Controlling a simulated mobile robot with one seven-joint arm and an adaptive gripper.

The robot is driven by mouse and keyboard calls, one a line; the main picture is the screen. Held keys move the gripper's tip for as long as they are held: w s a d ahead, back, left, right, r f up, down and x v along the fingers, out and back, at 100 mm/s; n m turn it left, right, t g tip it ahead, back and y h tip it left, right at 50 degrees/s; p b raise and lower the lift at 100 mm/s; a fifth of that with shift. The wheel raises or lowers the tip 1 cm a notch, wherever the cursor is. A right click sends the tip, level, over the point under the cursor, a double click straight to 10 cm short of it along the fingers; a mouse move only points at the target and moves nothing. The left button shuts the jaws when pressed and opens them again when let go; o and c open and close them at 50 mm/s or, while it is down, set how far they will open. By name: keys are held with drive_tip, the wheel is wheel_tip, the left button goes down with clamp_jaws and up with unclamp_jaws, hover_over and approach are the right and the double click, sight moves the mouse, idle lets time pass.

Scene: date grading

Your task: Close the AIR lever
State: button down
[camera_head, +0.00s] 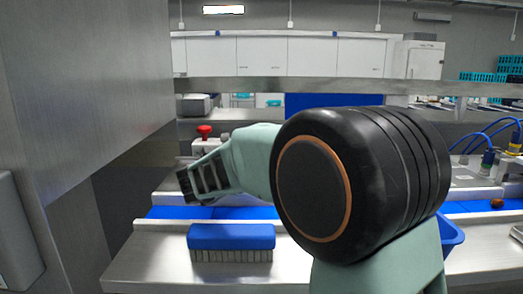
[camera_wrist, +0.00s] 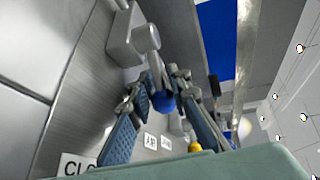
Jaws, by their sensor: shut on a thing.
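My gripper (camera_wrist: 166,88) shows from behind in the wrist view, its two blue-padded fingers converging around a round blue knob (camera_wrist: 164,103). The gripper is shut on this knob, which I take to be the AIR lever's handle. A small white label reading AIR (camera_wrist: 150,142) is below the knob, and part of a larger label reading "CLO" (camera_wrist: 78,165) shows at the lower left. In the head view my gripper (camera_head: 187,186) is left of centre, above the blue belt, close to the grey wall. The knob and lever are not visible there; the lever's body and angle are hidden.
A metal wall (camera_head: 95,90) stands close on the left. A red mushroom button (camera_head: 204,131) is behind my gripper. A blue brush (camera_head: 230,238) lies on the steel table in front of the belt (camera_head: 170,212). A blue bin (camera_head: 451,236) is right of my arm.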

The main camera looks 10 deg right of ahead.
drive_tip(key=shift+s+a+f+m+g+h+p, duration=0.1)
drive_tip(key=shift+a+m+g+h+p, duration=0.25)
drive_tip(key=shift+m+g+h+p, duration=0.3)
drive_tip(key=shift+s+a+r+m+g+h+p, duration=0.15)
drive_tip(key=shift+a+m+g+h+p, duration=0.3)
drive_tip(key=shift+m+g+h, duration=0.4)
drive_tip(key=shift+s+a+f+m+g+h+p, duration=0.15)
drive_tip(key=shift+a+m+g+h+p, duration=0.15)
drive_tip(key=shift+m+g+h+p, duration=0.45)
drive_tip(key=shift+g, duration=0.25)
drive_tip(key=c, duration=2.1)
unclamp_jaws()
drive_tip(key=shift+a, duration=0.1)
drive_tip(key=shift+m, duration=0.25)
